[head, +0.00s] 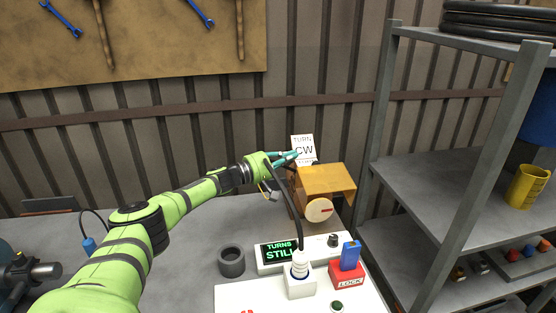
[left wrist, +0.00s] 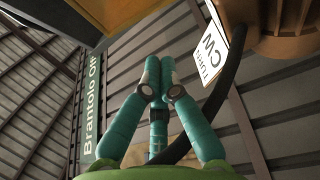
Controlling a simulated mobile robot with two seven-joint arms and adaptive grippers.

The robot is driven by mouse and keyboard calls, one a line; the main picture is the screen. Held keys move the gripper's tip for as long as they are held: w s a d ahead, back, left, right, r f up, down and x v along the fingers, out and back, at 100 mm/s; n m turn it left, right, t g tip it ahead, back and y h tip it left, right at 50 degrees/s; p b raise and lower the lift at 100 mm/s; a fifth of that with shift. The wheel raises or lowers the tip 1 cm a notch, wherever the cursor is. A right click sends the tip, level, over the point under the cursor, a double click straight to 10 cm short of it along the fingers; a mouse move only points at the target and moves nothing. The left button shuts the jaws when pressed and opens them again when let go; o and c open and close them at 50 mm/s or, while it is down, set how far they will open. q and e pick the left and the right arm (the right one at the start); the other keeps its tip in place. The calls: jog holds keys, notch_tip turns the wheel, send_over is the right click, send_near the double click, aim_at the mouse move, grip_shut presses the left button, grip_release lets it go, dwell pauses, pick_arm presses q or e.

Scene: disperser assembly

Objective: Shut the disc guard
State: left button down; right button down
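An orange housing (head: 325,178), which looks like the disc guard, stands at the back of the bench; whether it is open or shut I cannot tell. A round white disc face (head: 319,210) with a red mark shows at its front. My left gripper (head: 292,156) is just left of and above the housing, in front of the "TURN CW" card. In the left wrist view its teal fingertips (left wrist: 160,68) are together with nothing seen between them. An orange part (left wrist: 282,42) is at the upper right there, apart from the fingers. My right gripper is out of view.
A dark cable (head: 286,195) arches from the white plug (head: 300,270) up beside my gripper. The card (head: 304,149) stands behind. A display reading "TURNS STILL" (head: 279,252), a red lock block (head: 347,275) and a dark ring (head: 231,262) are in front. Shelves (head: 440,170) stand right.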

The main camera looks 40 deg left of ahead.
pick_arm(q)
jog(key=d+p, duration=0.1)
jog(key=s+d+p, duration=0.2)
jog(key=shift+s+d+f, duration=0.1)
jog(key=shift+s+f, duration=0.05)
jog(key=shift+f, duration=0.1)
jog(key=shift+f, duration=0.15)
dwell(0.5)
